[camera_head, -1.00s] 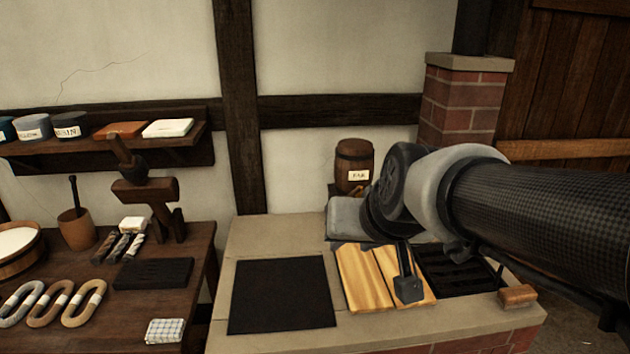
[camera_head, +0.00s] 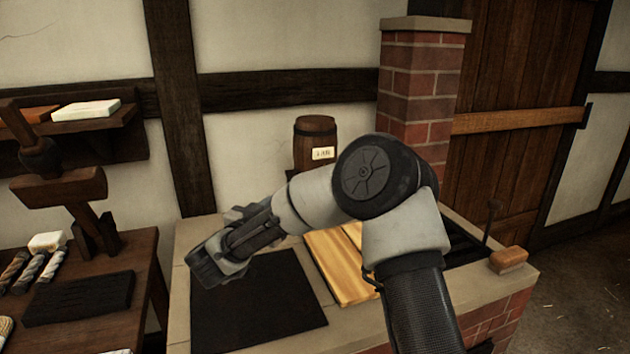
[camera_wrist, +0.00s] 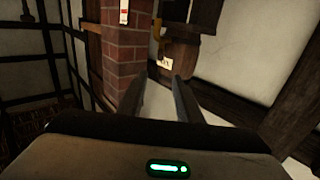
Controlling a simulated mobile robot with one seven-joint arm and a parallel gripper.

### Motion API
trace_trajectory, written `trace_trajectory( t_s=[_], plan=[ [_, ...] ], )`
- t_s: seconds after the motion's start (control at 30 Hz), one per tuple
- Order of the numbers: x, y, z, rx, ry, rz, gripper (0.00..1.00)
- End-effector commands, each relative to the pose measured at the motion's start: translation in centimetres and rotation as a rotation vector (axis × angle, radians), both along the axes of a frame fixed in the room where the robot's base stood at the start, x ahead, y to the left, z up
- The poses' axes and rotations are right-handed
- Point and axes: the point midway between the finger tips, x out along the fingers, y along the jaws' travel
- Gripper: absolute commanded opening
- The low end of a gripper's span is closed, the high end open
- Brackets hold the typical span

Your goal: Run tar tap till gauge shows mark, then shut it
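The tar barrel (camera_head: 314,146), brown wood with a white label, stands against the wall behind the brick hearth. In the wrist view the barrel (camera_wrist: 186,52) appears roughly upside down, with a yellow brass tap (camera_wrist: 158,31) close to its label. I cannot tell whether the tap is open or shut. In the head view my gripper (camera_head: 220,262) hangs above the black mat.
The hearth top carries a black mat (camera_head: 255,310) and a yellow wooden board (camera_head: 338,265), partly behind my arm. A wooden-backed brush (camera_head: 508,259) lies at its right corner. The brick chimney (camera_head: 421,90) rises right of the barrel. A workbench (camera_head: 135,285) stands left.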

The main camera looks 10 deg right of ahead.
Motion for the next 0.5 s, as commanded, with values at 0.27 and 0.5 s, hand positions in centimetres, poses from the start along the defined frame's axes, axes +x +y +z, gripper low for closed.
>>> trace_trajectory(
  t_s=[0.27,0.5],
  plan=[
    [4.4,-3.3,-0.2,0.002,-0.002,-0.005,0.32],
    [8.8,-6.1,-0.2,0.003,-0.002,-0.004,0.32]
  ],
)
